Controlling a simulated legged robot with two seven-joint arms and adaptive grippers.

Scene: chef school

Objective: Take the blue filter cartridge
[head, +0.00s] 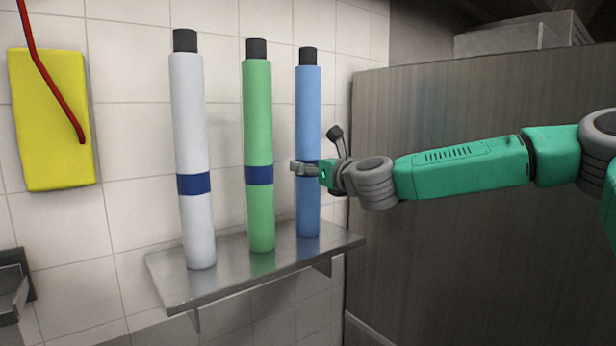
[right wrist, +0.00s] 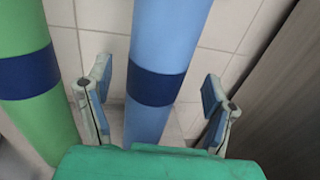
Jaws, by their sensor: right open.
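The blue filter cartridge (head: 308,105) stands upright at the right end of a metal wall shelf. It is a tall light-blue tube with a black top and a dark blue band. My right gripper (head: 303,168) is at the height of that band. In the right wrist view the blue cartridge (right wrist: 160,80) rises between the two spread fingers of my right gripper (right wrist: 155,98), with a gap on both sides. The fingers are open and do not close on it. My left gripper is not in view.
A green cartridge (head: 258,120) and a white cartridge (head: 187,120) stand left of the blue one on the shelf (head: 228,279). The green one also shows close to the left finger in the right wrist view (right wrist: 22,30). A large metal cabinet (head: 470,260) stands at the right.

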